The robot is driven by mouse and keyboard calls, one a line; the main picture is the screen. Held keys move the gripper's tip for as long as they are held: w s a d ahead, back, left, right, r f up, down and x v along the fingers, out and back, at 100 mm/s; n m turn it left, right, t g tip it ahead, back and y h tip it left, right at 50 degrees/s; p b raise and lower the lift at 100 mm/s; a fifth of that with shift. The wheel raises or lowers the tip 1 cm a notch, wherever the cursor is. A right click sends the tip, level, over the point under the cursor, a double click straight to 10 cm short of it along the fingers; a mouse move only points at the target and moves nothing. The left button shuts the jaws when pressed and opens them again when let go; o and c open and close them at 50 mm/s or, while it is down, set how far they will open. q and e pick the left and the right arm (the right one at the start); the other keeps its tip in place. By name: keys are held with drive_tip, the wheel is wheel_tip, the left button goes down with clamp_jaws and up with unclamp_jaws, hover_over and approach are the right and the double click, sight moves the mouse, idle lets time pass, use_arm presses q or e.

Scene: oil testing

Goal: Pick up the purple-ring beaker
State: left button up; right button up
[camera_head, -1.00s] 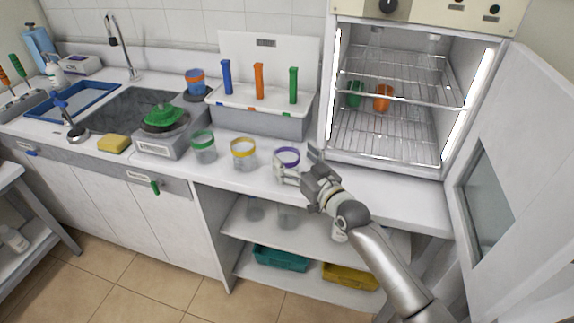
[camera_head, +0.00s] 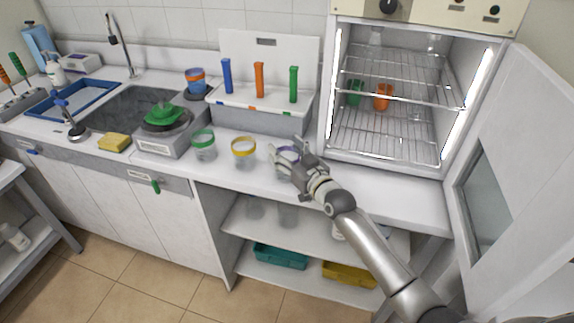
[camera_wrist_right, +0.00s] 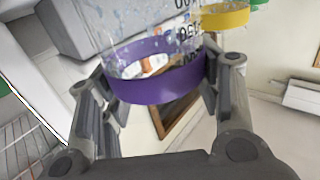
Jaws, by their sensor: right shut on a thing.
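The purple-ring beaker (camera_head: 288,151) is at the right end of the row of beakers on the counter, partly hidden behind my right gripper (camera_head: 286,160). In the right wrist view the clear beaker with its purple ring (camera_wrist_right: 155,84) sits between the two fingers of the right gripper (camera_wrist_right: 155,95), which are shut on it around the ring. Dark volume markings show on its glass. I cannot tell whether its base touches the counter. My left gripper is not in view.
A yellow-ring beaker (camera_head: 243,148) and a green-ring beaker (camera_head: 203,143) stand to the left. Behind is a grey rack (camera_head: 262,118) with coloured pieces. An open lit cabinet (camera_head: 390,130) with wire shelves is at right, its door (camera_head: 520,150) swung out.

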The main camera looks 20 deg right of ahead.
drive_tip(key=c, duration=0.5)
drive_tip(key=shift+r, duration=0.2)
